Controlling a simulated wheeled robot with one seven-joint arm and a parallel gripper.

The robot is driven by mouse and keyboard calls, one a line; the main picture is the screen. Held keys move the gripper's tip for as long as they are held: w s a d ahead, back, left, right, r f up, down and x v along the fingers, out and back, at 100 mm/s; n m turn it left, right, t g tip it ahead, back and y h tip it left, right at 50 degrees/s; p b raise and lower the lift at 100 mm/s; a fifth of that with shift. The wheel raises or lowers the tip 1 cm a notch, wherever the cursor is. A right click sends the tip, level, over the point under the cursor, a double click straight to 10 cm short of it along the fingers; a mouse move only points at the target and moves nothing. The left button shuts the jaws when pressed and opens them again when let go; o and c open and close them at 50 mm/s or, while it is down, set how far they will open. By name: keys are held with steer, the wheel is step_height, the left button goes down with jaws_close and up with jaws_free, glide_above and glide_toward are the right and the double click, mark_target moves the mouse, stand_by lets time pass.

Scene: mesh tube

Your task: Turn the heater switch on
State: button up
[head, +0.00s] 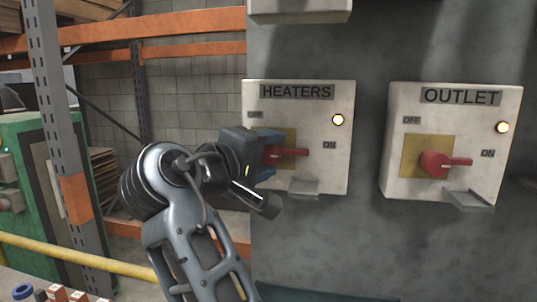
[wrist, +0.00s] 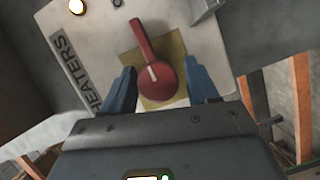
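The HEATERS box (head: 330,178) is a pale switch box on the grey wall, in the middle of the head view. Its red switch (head: 288,152) has its handle pointing right, toward the ON label (head: 329,145) and away from the OFF label (head: 255,115). The box's lamp (head: 338,120) is lit. My gripper (head: 268,155) is at the box from the left. In the wrist view its two blue fingers stand open on either side of the red switch (wrist: 163,83), with gaps visible. The yellow plate behind the switch is partly hidden by my gripper in the head view.
An OUTLET box (head: 396,181) with a similar red switch (head: 436,162), pointing right, and a lit lamp is to the right. A small ledge (head: 304,187) sticks out below the heater switch. An orange shelf rack (head: 195,22) and a yellow rail (head: 75,258) are on the left.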

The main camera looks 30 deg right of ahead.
steer(key=shift+o, duration=0.6)
steer(key=shift+s, duration=0.1)
steer(key=b+v, duration=0.1)
steer(key=v, duration=0.6)
steer(key=shift+a, duration=0.35)
steer(key=shift+s, duration=0.15)
